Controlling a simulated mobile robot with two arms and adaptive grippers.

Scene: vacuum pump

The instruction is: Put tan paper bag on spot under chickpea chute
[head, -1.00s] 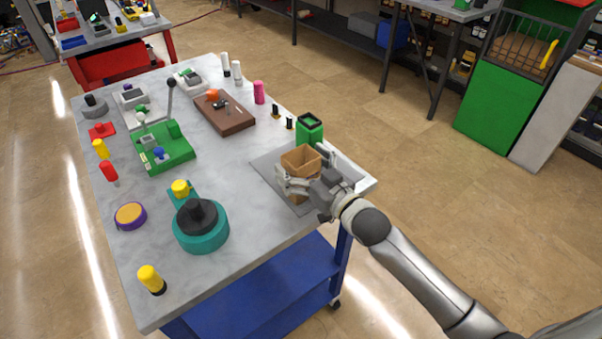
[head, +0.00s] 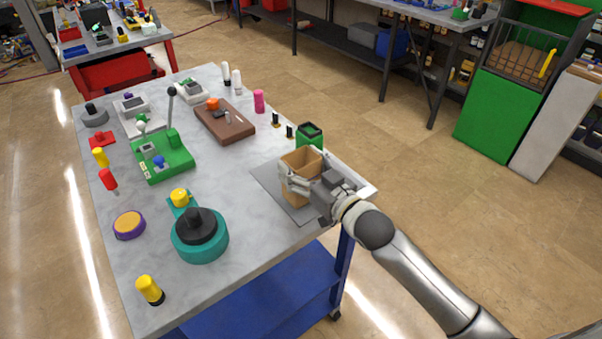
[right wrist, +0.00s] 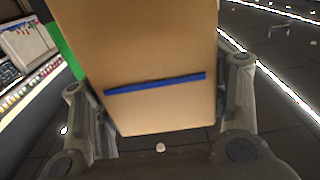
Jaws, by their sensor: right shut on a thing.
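The tan paper bag (head: 301,163) is open at the top and upright at the near right corner of the table, over a grey mat (head: 268,172). I cannot tell whether its base touches the mat. My right gripper (head: 298,182) is shut on the bag from the right. In the right wrist view the bag (right wrist: 150,50) fills the middle, with a blue stripe across it, between the two fingers. At the far right stands a green cabinet (head: 492,120) with a wire-fronted bin (head: 518,60) of brown contents and a yellow handle (head: 547,64). I cannot identify the chickpea chute or its spot. My left gripper is out of view.
A green container (head: 309,136) stands just behind the bag. The table (head: 215,170) also holds a teal and black round device (head: 200,236), a brown board (head: 225,124) and several small items. Open floor (head: 400,165) lies between the table and the green cabinet.

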